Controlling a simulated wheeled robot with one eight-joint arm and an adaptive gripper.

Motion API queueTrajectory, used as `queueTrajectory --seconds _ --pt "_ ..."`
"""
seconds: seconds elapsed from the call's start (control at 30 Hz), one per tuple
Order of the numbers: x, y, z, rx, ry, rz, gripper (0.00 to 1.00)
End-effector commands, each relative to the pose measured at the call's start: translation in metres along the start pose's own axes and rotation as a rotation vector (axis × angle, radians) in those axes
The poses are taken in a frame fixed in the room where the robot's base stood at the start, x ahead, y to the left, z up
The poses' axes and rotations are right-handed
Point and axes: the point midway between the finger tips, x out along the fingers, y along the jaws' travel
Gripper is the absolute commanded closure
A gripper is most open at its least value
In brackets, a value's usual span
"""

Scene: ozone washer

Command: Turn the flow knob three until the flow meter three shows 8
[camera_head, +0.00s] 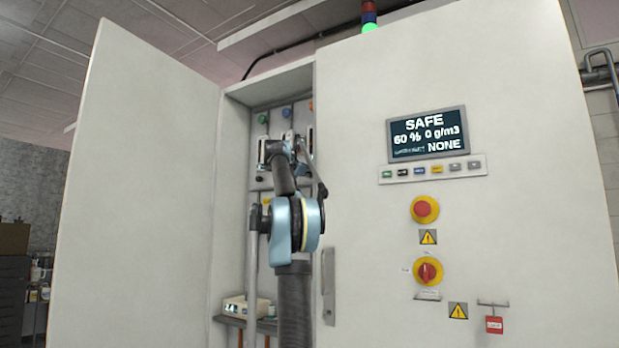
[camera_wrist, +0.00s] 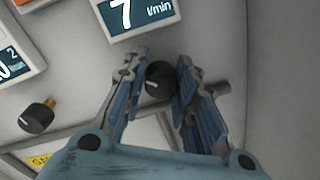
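A black round flow knob (camera_wrist: 159,78) with a white pointer line sits between the two fingers of my gripper (camera_wrist: 163,60) in the wrist view. The fingers stand on either side of it, spread a little wider than the knob; I cannot tell whether either one touches it. Above the knob, a flow meter display (camera_wrist: 138,14) reads 7 l/min; its number label is out of the picture. In the head view, my gripper (camera_head: 284,142) is inside the open cabinet, in front of the panel, and hides the knob.
The cabinet's open left door (camera_head: 140,180) and closed right front (camera_head: 540,220) flank my arm. A status screen (camera_head: 427,134) reads SAFE.

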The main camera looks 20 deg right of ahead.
Motion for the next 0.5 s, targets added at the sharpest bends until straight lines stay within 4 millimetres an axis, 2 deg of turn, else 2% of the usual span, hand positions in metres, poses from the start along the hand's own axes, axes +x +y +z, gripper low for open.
queueTrajectory --seconds 0.2,0.5 --pt "-0.0001 0.0009 -0.0001 0.011 0.001 0.002 0.97" --pt "-0.0001 0.0011 -0.0002 0.141 0.007 -0.001 0.98"
